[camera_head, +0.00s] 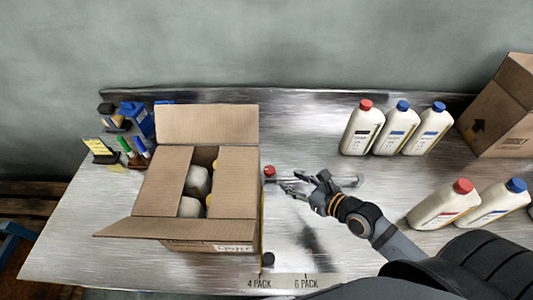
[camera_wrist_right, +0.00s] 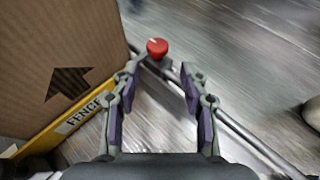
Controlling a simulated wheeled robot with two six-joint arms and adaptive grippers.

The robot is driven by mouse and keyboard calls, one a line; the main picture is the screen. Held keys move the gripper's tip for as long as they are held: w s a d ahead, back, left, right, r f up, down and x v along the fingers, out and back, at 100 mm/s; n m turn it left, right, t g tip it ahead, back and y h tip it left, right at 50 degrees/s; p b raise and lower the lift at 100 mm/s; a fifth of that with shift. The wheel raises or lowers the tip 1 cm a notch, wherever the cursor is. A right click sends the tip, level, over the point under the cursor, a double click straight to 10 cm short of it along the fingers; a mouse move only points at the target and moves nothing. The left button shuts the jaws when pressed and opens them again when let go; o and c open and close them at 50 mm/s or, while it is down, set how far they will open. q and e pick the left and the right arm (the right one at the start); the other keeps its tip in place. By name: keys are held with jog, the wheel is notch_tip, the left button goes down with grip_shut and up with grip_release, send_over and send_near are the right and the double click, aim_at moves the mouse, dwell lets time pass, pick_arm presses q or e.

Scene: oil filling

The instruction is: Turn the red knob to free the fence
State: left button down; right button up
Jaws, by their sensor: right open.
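The red knob (camera_head: 269,171) sits on the metal table just right of the open cardboard box, at the end of a metal rod. In the right wrist view the red knob (camera_wrist_right: 157,48) lies just beyond my fingertips, roughly between them. The yellow fence (camera_wrist_right: 75,118), lettered "FENCE", runs along the box's side at left. My right gripper (camera_head: 284,182) is open and empty, its fingers pointing left toward the knob; it also shows in the right wrist view (camera_wrist_right: 158,75). The knob appears untouched. My left gripper is not in view.
The open cardboard box (camera_head: 178,230) holds white bottles with yellow caps. Several white bottles (camera_head: 362,130) with red or blue caps stand at right, near another box (camera_head: 500,110). A metal rod (camera_wrist_right: 240,130) crosses under my fingers. Markers (camera_head: 133,150) stand at left.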

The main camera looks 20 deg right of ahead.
aim_at(270, 170)
jog(key=b+x, duration=0.4)
jog(key=shift+a+f, duration=0.15)
jog(key=shift+f, duration=0.05)
jog(key=x, duration=0.4)
jog(key=shift+w+a, duration=0.25)
jog(key=shift+w, duration=0.1)
jog(key=shift+w+a+b, duration=0.1)
jog(key=shift+w+b, duration=0.05)
jog(key=shift+b, duration=0.15)
jog(key=shift+f, duration=0.1)
jog(key=c, duration=0.9)
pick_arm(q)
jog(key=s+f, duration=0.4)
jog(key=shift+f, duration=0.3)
